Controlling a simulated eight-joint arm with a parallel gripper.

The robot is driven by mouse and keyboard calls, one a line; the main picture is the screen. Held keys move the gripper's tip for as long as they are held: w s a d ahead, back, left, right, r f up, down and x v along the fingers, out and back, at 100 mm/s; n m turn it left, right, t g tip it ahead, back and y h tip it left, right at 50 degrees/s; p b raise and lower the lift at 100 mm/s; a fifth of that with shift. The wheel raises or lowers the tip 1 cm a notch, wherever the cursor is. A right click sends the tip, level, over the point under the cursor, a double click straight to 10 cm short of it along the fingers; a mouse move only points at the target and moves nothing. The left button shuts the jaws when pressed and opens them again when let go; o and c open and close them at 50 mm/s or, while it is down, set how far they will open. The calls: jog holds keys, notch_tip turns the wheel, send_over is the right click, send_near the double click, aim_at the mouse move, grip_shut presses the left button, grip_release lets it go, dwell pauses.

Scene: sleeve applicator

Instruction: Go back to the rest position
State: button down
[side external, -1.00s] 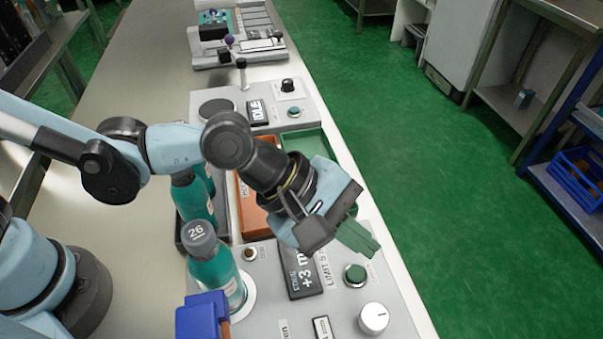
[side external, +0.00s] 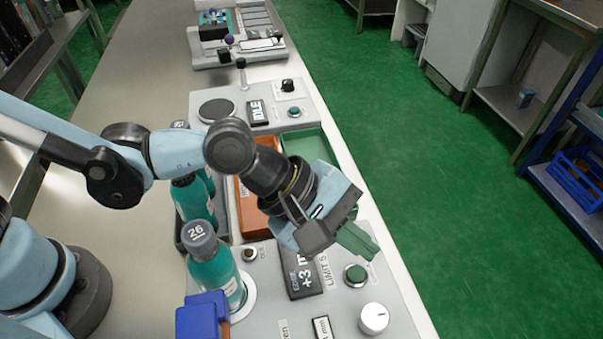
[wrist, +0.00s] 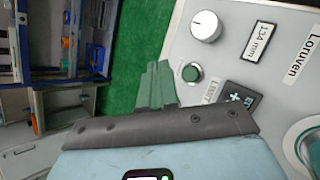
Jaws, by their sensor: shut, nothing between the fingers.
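My gripper (side external: 359,241) is shut and empty, its green fingers together. In the side external view it hangs above the right edge of the grey control panel (side external: 265,310), near a green button (side external: 355,274) and apart from it. In the wrist view the fingers (wrist: 157,85) point toward the green floor, left of the green button (wrist: 191,72) and the white knob (wrist: 206,26). A teal bottle (side external: 215,270) with a grey cap marked 26 stands upright on a round seat on the panel. My gripper partly covers the display (side external: 298,280).
Several teal bottles (side external: 192,196) stand in a dark tray behind the capped one. An orange bin (side external: 246,215) and a green tray (side external: 305,145) lie beside them. A blue block (side external: 203,315) sits at the front. The green floor (side external: 470,240) to the right is open.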

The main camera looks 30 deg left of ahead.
jog(key=shift+r, duration=2.2)
jog(key=shift+f, duration=0.1)
